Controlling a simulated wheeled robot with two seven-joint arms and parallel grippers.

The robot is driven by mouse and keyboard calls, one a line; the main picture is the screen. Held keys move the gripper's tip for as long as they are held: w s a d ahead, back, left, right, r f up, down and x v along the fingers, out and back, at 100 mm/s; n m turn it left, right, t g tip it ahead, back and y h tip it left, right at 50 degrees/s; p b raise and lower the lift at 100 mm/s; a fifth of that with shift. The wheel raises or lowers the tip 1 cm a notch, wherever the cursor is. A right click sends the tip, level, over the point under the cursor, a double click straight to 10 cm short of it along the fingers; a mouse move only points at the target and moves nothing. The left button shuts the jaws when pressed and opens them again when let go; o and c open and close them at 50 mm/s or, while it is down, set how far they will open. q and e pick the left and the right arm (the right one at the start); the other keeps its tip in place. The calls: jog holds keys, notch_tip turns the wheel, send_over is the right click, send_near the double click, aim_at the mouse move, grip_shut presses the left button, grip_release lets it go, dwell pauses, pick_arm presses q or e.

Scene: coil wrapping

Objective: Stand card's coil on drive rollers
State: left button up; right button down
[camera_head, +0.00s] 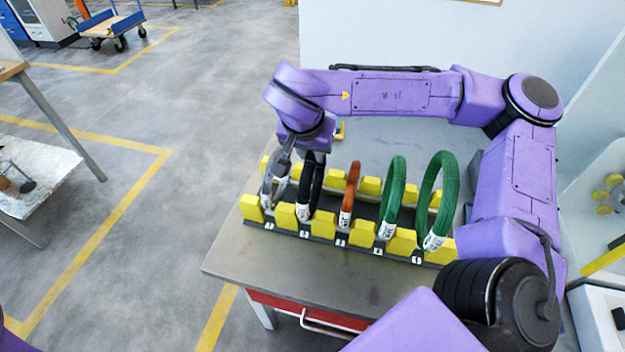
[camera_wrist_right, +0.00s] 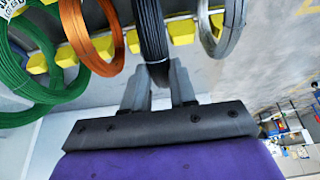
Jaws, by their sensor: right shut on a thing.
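Several coils stand upright in a rack with yellow blocks (camera_head: 285,215) on the table. From left they are a grey coil (camera_head: 267,190), a black coil (camera_head: 304,190), an orange coil (camera_head: 350,187), a green coil (camera_head: 393,190) and a larger green coil (camera_head: 424,205). My right gripper (camera_head: 313,154) is at the top of the black coil. In the wrist view its fingers (camera_wrist_right: 159,85) are shut on the black coil (camera_wrist_right: 150,25), one on each side. The coil still stands in its rack slot. No card is clearly visible. My left gripper is out of view.
White labels sit low on the coils. The grey coil (camera_wrist_right: 222,32) is close beside the gripper. At the right edge stands a white machine with yellow round parts (camera_head: 607,195), partly cut off. The front of the steel table (camera_head: 300,257) is bare.

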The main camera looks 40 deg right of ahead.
jog(key=shift+r, duration=0.1)
dwell(0.5)
jog(key=shift+w+d+r, duration=0.1)
jog(key=shift+w+r, duration=0.05)
jog(key=shift+r, duration=0.65)
jog(key=s+a+r, duration=0.2)
jog(key=s+r, duration=0.3)
jog(key=s, duration=0.1)
jog(key=s+a+r+b, duration=0.1)
jog(key=s+a+r, duration=0.1)
jog(key=s+r, duration=0.4)
jog(key=shift+s+a, duration=0.4)
jog(key=shift+s, duration=0.3)
jog(key=shift+r, duration=0.1)
